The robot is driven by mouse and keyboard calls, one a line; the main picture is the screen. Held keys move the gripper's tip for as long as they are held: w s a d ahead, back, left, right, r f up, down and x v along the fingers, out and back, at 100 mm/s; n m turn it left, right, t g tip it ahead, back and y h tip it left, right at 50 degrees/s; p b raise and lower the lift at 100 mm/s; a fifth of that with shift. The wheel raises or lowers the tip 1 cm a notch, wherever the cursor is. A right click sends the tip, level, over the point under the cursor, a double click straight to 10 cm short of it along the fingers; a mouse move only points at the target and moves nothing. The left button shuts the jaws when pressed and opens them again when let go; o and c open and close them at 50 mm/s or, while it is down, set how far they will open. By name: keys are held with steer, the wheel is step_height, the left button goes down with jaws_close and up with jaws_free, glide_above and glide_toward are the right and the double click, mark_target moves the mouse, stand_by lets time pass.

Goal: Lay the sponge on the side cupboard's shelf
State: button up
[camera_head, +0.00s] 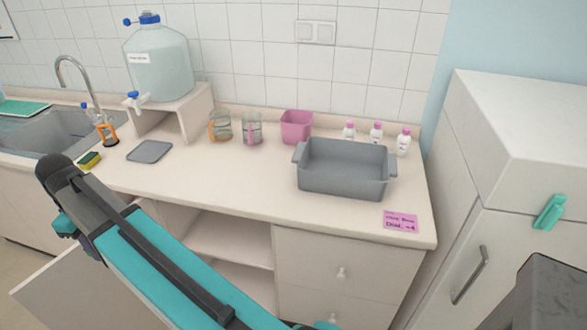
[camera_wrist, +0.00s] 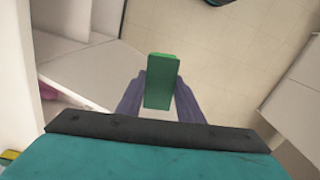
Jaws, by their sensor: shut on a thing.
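In the wrist view my gripper (camera_wrist: 158,100) is shut on a green block (camera_wrist: 161,68). Only its green faces show, so I cannot tell if it is a sponge. It is held in the air, apart from the surfaces around it. In the head view my arm hides the gripper and the held block. An open cupboard under the counter shows a pale shelf (camera_head: 232,238). A pale shelf-like surface (camera_wrist: 90,70) lies left of the gripper in the wrist view.
An open door panel (camera_head: 60,290) stands at the lower left. The counter (camera_head: 230,180) bears a grey tub (camera_head: 343,168), a pink container (camera_head: 296,126), two beakers and several small bottles. A tall white cabinet (camera_head: 500,150) stands at right. Tiled floor (camera_wrist: 235,70) shows beyond the held block.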

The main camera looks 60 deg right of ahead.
steer(key=shift+d, duration=0.2)
steer(key=shift+s+d+m, duration=0.1)
steer(key=shift+d+m, duration=0.2)
steer(key=shift+d, duration=0.25)
steer(key=s+d+m+p, duration=0.2)
steer(key=s+d+m, duration=0.2)
steer(key=d, duration=0.8)
steer(key=s+d+m+p, duration=0.2)
steer(key=s+d+m, duration=0.3)
steer(key=d, duration=0.6)
steer(key=s+d+m+p, duration=0.1)
steer(key=s+d+m, duration=0.2)
steer(key=s+d, duration=0.3)
steer(key=s+d+r+m+p, duration=0.1)
steer(key=s+d+m+p, duration=0.1)
steer(key=s+d+m, duration=0.2)
steer(key=s+d+r+m+p, duration=0.1)
steer(key=s+d+m, duration=0.2)
steer(key=s+d, duration=0.5)
steer(key=shift+s+d, duration=0.4)
steer(key=shift+s, duration=0.15)
